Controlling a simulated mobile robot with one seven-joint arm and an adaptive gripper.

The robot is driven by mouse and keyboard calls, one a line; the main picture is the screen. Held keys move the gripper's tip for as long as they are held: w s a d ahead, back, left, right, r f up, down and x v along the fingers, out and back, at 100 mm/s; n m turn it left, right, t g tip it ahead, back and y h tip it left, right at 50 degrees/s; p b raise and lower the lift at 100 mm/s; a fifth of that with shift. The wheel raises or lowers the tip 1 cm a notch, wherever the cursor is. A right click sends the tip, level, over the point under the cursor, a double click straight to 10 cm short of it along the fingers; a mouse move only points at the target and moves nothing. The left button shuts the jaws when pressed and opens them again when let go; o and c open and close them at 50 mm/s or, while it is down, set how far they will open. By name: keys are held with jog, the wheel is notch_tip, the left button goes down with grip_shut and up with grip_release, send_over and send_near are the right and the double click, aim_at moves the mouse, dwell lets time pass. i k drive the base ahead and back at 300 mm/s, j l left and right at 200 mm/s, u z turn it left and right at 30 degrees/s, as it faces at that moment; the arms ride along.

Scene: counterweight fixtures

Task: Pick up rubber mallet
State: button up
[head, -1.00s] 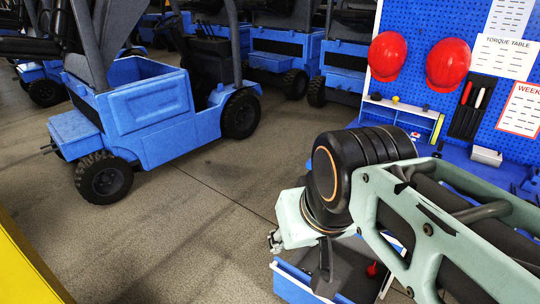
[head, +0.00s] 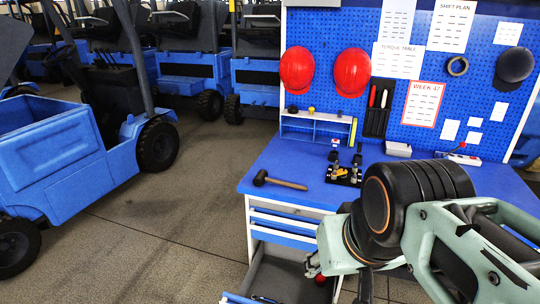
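The rubber mallet (head: 285,183) lies on the left part of the blue workbench top (head: 330,198), near its left front edge. Its black head points left and its brown handle points right. My gripper (head: 364,290) is at the bottom of the head view, below my green wrist, lower in the picture and to the right of the mallet. Only a dark part of it shows, and its fingertips are cut off or hidden. The mallet is apart from it and lies free on the bench.
A dark fixture with brass-coloured parts (head: 345,172) stands right of the mallet. A small shelf (head: 316,127) and a pegboard with red helmets (head: 352,72) are behind. An open drawer (head: 238,298) juts out below. Blue forklifts (head: 60,160) stand left, with clear floor between.

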aim_at(261, 177)
jog(key=i+j+u, duration=0.4)
jog(key=j, duration=0.2)
jog(key=i+j+u, duration=0.4)
jog(key=j, duration=0.15)
jog(key=i+j+u, duration=0.35)
jog(key=i+j, duration=0.15)
jog(key=i, duration=0.4)
jog(key=i+j, duration=0.15)
jog(key=i, duration=0.4)
jog(key=i+z, duration=1.5)
jog(key=i+j+z, duration=0.15)
jog(key=z, duration=0.2)
jog(key=i+z, duration=0.15)
jog(key=z, duration=0.25)
jog(key=i+z, duration=0.1)
jog(key=z, duration=0.3)
jog(key=i+z, duration=0.15)
jog(key=z, duration=0.25)
